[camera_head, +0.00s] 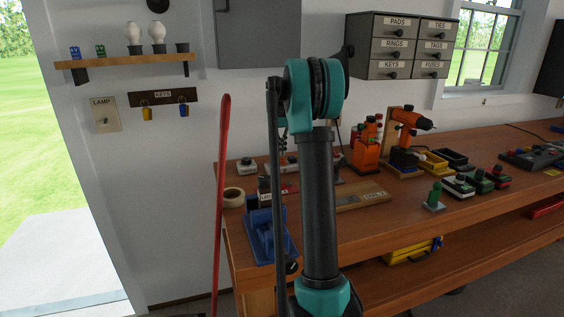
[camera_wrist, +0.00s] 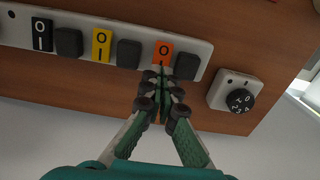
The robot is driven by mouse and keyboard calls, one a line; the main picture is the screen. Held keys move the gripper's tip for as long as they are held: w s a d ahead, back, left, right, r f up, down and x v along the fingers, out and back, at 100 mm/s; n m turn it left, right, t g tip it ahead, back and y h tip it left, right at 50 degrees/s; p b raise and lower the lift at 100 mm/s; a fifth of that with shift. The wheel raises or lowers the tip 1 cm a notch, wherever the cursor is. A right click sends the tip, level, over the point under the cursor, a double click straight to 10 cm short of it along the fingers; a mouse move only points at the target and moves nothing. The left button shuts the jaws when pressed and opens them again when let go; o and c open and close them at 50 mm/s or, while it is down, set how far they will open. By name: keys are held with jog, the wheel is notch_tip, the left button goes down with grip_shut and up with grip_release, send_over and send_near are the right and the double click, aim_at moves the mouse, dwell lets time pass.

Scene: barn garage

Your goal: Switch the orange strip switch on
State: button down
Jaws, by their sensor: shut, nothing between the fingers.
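The white power strip (camera_wrist: 72,22) runs along the top of the wrist view on the brown wooden bench. It carries a black, a yellow and an orange switch, each with a dark square block beside it. In the head view my arm hides the gripper and much of the strip.
A white box with a black numbered dial (camera_wrist: 240,100) sits just right of the strip. In the head view, a tape roll (camera_head: 233,197), a blue holder (camera_head: 268,237) and an orange tool (camera_head: 366,143) stand on the bench (camera_head: 385,215). A red pole (camera_head: 221,190) stands at its left end.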

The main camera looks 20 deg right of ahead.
aim_at(282, 159)
jog(key=shift+f, duration=1.1)
dwell(1.1)
jog(key=shift+r, duration=3.5)
